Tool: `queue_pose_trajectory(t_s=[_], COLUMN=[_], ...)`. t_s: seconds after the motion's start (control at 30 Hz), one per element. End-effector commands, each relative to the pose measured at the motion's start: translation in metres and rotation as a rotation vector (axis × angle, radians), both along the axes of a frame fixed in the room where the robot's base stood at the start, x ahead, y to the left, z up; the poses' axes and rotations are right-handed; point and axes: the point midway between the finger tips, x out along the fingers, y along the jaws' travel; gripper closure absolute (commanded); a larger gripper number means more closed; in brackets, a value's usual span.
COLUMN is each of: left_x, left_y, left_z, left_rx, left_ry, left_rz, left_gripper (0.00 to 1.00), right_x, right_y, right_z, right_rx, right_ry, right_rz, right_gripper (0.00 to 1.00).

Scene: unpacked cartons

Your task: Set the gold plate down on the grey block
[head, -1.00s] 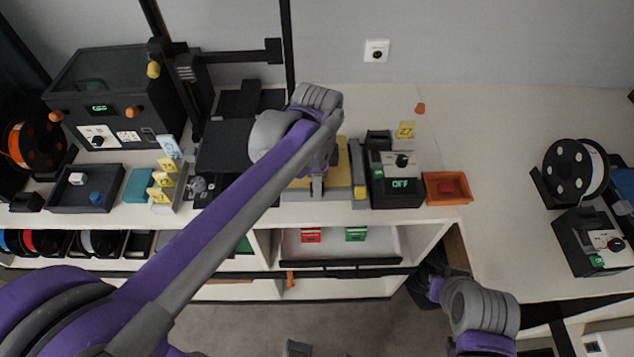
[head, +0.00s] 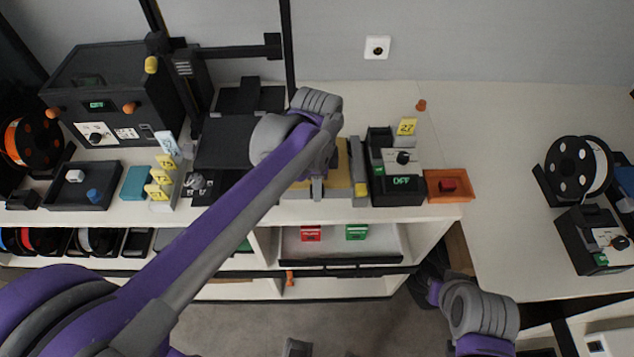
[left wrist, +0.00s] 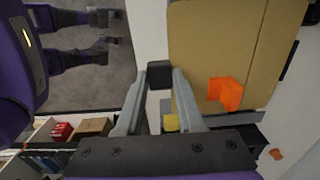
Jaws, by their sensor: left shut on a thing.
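The gold plate (head: 346,165) is at the middle of the bench, partly hidden by my left arm in the head view. In the left wrist view the plate (left wrist: 215,50) is a broad tan sheet beside the fingers. My left gripper (head: 317,190) is at the plate's front edge. In the left wrist view its fingers (left wrist: 160,90) are closed about a small dark block at that edge. The grey block (head: 335,193) shows as a strip under the front of the plate. I cannot tell whether they touch.
A black device reading OFF (head: 398,185) stands close right of the plate, with a grey and yellow piece (head: 359,178) between. An orange tray (head: 452,197) is further right. A dark printer bed (head: 222,145) lies left. An orange piece (left wrist: 226,93) stands against the plate.

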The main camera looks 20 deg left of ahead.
Motion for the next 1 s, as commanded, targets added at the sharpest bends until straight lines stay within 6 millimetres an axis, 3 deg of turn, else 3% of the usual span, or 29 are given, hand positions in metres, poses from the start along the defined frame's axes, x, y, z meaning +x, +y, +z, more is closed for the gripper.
queue_pose_trajectory(t_s=[0.1, 0.13, 0.3, 0.67, 1.0], left_x=[0.0, 0.0, 0.0, 0.0, 0.0], left_y=[0.0, 0.0, 0.0, 0.0, 0.0], left_z=[-0.005, -0.004, -0.003, -0.002, 0.018], left_rx=[0.0, 0.0, 0.0, 0.0, 0.0], left_ry=[0.0, 0.0, 0.0, 0.0, -0.001], left_rz=[0.0, 0.0, 0.0, 0.0, 0.0], left_gripper=[1.0, 0.6, 0.29, 0.28, 0.28], right_x=[-0.001, -0.001, -0.001, 0.0, 0.005], right_y=[0.0, 0.0, 0.0, 0.0, 0.0], right_z=[-0.004, -0.003, -0.002, -0.001, 0.014], right_rx=[0.0, 0.0, 0.0, 0.0, 0.0], right_ry=[0.002, 0.002, 0.001, 0.001, -0.009], right_rz=[0.0, 0.0, 0.0, 0.0, 0.0], right_gripper=[1.0, 1.0, 1.0, 1.0, 1.0])
